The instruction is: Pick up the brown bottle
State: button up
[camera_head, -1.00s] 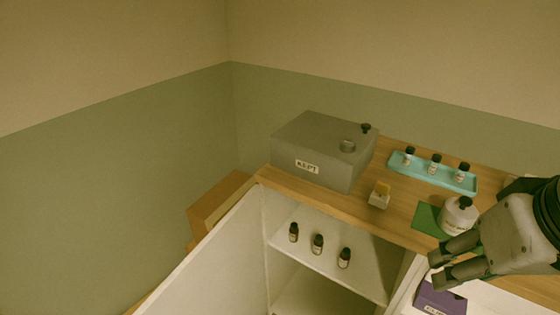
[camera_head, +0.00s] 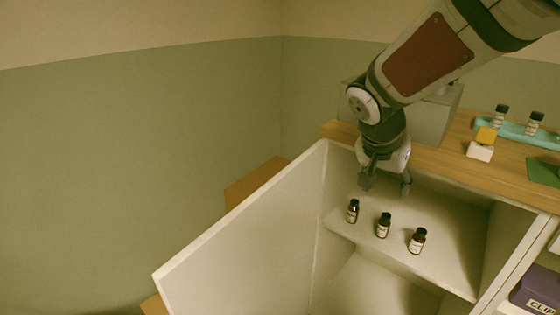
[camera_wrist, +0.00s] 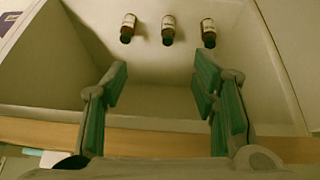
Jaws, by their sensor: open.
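Three small brown bottles with dark caps and pale labels stand in a row on the cabinet's inner shelf (camera_head: 450,262). They are the left bottle (camera_head: 352,212), the middle bottle (camera_head: 383,226) and the right bottle (camera_head: 417,241). They look nearly alike. My gripper (camera_head: 385,188) is open and empty at the cabinet opening, above and behind the row in the head view. In the wrist view, the three bottles (camera_wrist: 128,28) (camera_wrist: 168,30) (camera_wrist: 208,33) lie beyond my parted fingers (camera_wrist: 160,85), touching neither.
The open white door (camera_head: 240,245) stands left of the cabinet. The wooden top (camera_head: 455,168) overhangs the shelf. On it are a grey box (camera_head: 430,118), partly hidden by my arm, a white block with a yellow piece (camera_head: 480,152), a teal tray (camera_head: 515,131) with bottles and a green mat (camera_head: 543,171).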

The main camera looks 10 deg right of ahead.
jog(key=m+b, duration=0.2)
jog(key=b, duration=0.3)
send_near(383, 220)
jog(key=a+r, duration=0.1)
jog(key=a, duration=0.1)
jog(key=shift+h, duration=0.5)
jog(key=b+x, duration=0.2)
jog(key=x, duration=0.7)
jog(key=shift+w, duration=0.15)
jog(key=shift+m, duration=0.3)
jog(key=x, duration=0.1)
jog(key=b+x, duration=0.1)
jog(key=x, duration=0.3)
jog(key=shift+s+d+f+b, duration=0.1)
jog(key=shift+s+d+b, duration=0.15)
jog(key=shift+s+b, duration=0.15)
jog(key=c, duration=1.3)
